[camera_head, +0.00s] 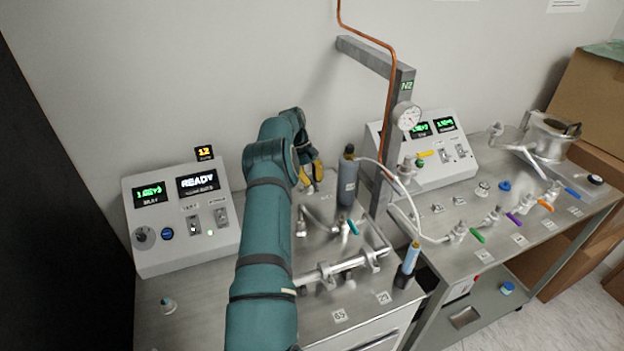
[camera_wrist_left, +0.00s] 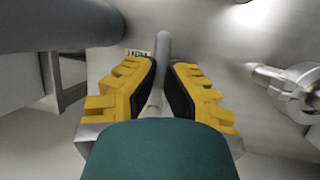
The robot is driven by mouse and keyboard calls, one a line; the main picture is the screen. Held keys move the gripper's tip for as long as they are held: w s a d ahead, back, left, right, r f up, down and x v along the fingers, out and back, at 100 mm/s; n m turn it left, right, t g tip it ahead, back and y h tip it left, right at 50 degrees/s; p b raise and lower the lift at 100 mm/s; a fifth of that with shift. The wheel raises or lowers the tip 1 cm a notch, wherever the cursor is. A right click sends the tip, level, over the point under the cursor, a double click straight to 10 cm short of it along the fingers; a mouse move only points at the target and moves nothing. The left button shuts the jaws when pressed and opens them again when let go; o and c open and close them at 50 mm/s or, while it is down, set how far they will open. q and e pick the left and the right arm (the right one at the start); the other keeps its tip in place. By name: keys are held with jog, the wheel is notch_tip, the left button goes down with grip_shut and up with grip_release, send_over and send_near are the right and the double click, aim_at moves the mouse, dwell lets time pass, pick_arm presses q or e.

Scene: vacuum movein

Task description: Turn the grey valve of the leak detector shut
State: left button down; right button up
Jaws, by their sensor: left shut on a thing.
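My left gripper (camera_head: 313,176) is at the back of the left steel bench, its yellow fingers pointing down. In the left wrist view its two yellow fingers with black pads (camera_wrist_left: 163,72) are closed on a slim grey bar, the grey valve's handle (camera_wrist_left: 163,44). The handle runs away from me between the pads. A small label (camera_wrist_left: 138,53) lies beside it, too small to read surely. In the head view the arm and fingers hide the grey valve. My right gripper is not in view.
A console (camera_head: 184,218) reading READY stands left of my arm. A dark grey cylinder (camera_head: 347,180) stands close right of the gripper. A teal-handled valve (camera_head: 353,227), steel piping (camera_head: 345,268) and a blue-topped bottle (camera_head: 408,262) are nearby. The right bench (camera_head: 500,240) carries several coloured valves.

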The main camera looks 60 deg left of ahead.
pick_arm(q)
jog(key=c, duration=1)
grip_release()
jog(key=shift+d+f, duration=0.1)
jog(key=shift+f, duration=0.25)
jog(key=shift+r, duration=0.15)
jog(key=shift+r, duration=0.65)
notch_tip(320, 180, up, 9)
jog(key=shift+f, duration=0.1)
jog(key=shift+f, duration=0.1)
